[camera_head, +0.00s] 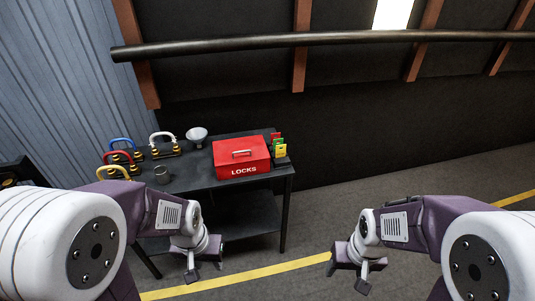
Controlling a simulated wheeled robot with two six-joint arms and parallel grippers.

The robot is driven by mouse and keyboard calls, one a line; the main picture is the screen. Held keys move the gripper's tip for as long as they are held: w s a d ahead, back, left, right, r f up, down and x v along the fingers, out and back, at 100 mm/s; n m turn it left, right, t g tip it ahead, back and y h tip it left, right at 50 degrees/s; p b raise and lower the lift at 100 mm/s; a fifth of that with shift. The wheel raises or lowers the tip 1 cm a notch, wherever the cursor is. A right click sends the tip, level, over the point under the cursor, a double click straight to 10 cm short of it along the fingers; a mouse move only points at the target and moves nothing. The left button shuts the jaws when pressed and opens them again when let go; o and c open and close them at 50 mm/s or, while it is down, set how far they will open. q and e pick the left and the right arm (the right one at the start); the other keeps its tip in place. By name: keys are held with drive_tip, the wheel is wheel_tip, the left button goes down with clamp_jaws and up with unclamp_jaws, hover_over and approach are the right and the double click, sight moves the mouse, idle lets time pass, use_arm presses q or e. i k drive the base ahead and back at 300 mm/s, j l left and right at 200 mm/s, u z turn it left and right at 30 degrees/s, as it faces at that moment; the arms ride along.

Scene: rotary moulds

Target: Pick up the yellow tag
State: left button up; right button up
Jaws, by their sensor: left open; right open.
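The yellow tag (281,150) stands in a small dark holder at the right end of the black table, just right of the red box marked LOCKS (241,158). A green tag (278,142) and a red tag (275,135) stand behind it in the same row. My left gripper (204,273) hangs in front of the table, low and left of the yellow tag, open and empty. My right gripper (350,277) is open and empty to the right of the table, low and right of the tag. Both are well apart from the tag.
The black table (205,181) has a lower shelf. On its left are a blue-handled (122,143), a red-handled (119,155), a yellow-handled (113,170) and a white-handled item (163,139). The floor right is clear.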

sight(279, 153)
drive_tip(key=i+u, duration=0.2)
drive_tip(key=u, duration=0.15)
drive_tip(key=i+l+u, duration=0.1)
drive_tip(key=u, duration=0.2)
drive_tip(key=i+l+u, duration=0.1)
drive_tip(key=i+u, duration=0.25)
